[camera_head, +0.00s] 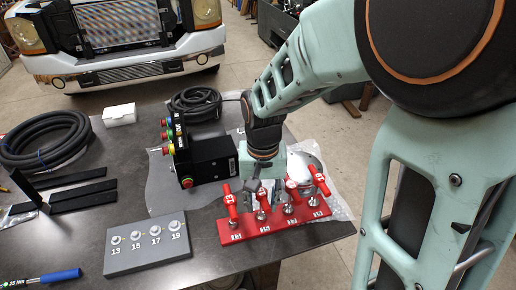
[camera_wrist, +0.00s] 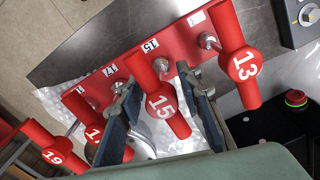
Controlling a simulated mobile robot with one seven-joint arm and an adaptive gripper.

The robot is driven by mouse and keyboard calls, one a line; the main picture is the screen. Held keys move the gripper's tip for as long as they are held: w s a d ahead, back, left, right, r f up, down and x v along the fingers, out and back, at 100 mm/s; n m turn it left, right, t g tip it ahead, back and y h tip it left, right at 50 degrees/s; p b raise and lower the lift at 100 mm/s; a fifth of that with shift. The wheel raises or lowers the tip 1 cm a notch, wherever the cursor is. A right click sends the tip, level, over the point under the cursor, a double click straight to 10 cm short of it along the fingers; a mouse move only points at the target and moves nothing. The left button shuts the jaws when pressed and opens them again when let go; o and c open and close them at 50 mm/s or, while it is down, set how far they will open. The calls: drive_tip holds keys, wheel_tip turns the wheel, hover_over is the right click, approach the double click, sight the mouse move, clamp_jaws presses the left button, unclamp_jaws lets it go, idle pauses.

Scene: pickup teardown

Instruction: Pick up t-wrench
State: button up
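Several red T-handled wrenches stand in a red rack (camera_head: 275,227) at the table's front right edge. In the wrist view, the wrench marked 15 (camera_wrist: 160,105) sits between the two fingers of my gripper (camera_wrist: 157,86), with gaps visible on both sides. My gripper is open and also shows just above the rack in the head view (camera_head: 258,188). The wrench marked 13 (camera_wrist: 243,65) is right of the fingers. One with a partly hidden number (camera_wrist: 98,133) and one marked 19 (camera_wrist: 50,156) are to the left. My arm partly hides the rack's middle.
A grey socket block (camera_head: 148,247) lies left of the rack. A black box with buttons (camera_head: 208,160) stands close behind. A coiled black hose (camera_head: 45,142), a white box (camera_head: 120,114) and a blue-handled tool (camera_head: 60,275) lie left. Clear plastic wrap (camera_head: 337,207) lies by the rack.

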sight(261, 213)
drive_tip(key=shift+w+f, duration=0.1)
drive_tip(key=shift+f, duration=1.4)
drive_tip(key=shift+c, duration=0.3)
clamp_jaws()
drive_tip(key=shift+r, duration=0.1)
